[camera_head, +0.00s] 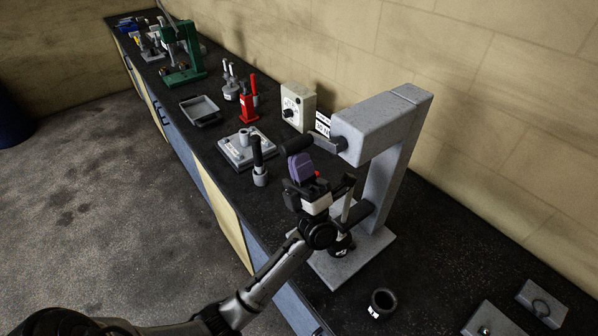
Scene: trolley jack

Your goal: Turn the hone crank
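The hone is a grey C-shaped stand (385,125) on a flat base plate, right of the middle. Its crank (328,144) sticks out from the left of the head and ends in a black handle (298,144). My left gripper (302,170) reaches up from the lower left, in front of the stand and just below the handle. Purple and black parts show at its tip. Whether its fingers are apart, or touch the handle, I cannot tell. It hides part of the stand's lower middle, where a thin rod (347,208) shows. My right gripper is out of view.
On the black bench are a grey plate (234,152), an upright black-handled tool (259,165), a red tool (248,105), a beige control box (297,103) and an empty tray (200,110). A black ring (382,302) lies in front. A wall runs behind.

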